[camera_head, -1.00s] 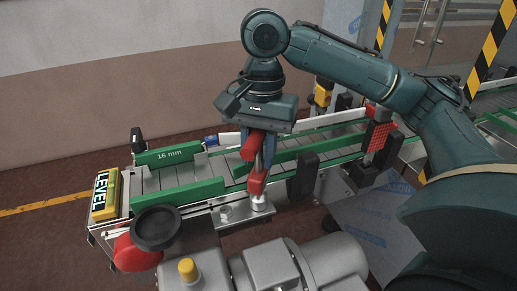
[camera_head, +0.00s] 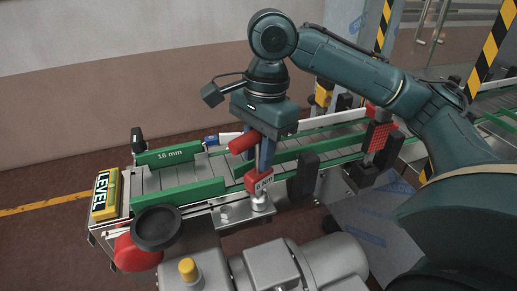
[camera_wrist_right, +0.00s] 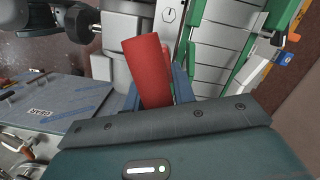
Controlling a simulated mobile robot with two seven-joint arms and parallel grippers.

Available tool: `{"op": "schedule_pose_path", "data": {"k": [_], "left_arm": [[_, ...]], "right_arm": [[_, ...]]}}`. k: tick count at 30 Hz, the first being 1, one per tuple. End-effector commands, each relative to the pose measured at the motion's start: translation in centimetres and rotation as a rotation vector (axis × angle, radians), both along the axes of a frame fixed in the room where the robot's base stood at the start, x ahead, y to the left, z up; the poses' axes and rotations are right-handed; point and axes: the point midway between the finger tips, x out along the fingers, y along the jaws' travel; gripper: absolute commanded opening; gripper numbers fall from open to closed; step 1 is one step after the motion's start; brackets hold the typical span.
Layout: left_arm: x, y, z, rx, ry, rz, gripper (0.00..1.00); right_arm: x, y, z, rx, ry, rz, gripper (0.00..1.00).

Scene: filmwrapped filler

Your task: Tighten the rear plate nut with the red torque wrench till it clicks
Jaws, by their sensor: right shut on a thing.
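The red torque wrench (camera_head: 243,143) stands over the metal plate (camera_head: 238,220) beside the conveyor. Its red lower body (camera_head: 259,181) has a printed label facing me, and its silver socket end (camera_head: 259,202) sits at the right part of the plate. The nut under the socket is hidden. Another nut (camera_head: 225,213) shows on the plate to the left. My right gripper (camera_head: 266,158) is shut on the wrench from above. In the right wrist view the red handle (camera_wrist_right: 147,70) sticks out between the blue fingers (camera_wrist_right: 155,97). My left gripper is not in view.
The conveyor (camera_head: 165,178) with green side guides runs behind the plate. A grey motor (camera_head: 270,266) lies in front of it. A black round knob (camera_head: 156,228), a red part (camera_head: 136,254) and a yellow level block (camera_head: 104,195) are at the left. A black bracket (camera_head: 307,174) stands close at the right.

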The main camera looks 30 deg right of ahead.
Motion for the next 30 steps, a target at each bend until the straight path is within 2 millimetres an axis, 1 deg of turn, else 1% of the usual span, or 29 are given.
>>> {"op": "schedule_pose_path", "data": {"k": [3,10,13,18,22,30], "left_arm": [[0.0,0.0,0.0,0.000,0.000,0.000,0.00],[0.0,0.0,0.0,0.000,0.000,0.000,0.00],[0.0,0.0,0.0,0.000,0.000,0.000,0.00],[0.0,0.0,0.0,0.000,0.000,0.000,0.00],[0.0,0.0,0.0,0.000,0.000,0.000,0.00],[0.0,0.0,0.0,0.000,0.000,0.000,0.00]], "right_arm": [[0.0,0.0,0.1,0.001,-0.001,-0.048,0.00],[0.0,0.0,0.1,0.000,-0.001,-0.050,0.00],[0.0,0.0,0.1,0.000,-0.002,-0.093,0.00],[0.0,0.0,0.1,0.000,-0.001,-0.033,0.00],[0.1,0.0,0.8,0.000,-0.003,-0.035,0.00],[0.1,0.0,2.7,0.001,-0.002,-0.036,0.00]]}}
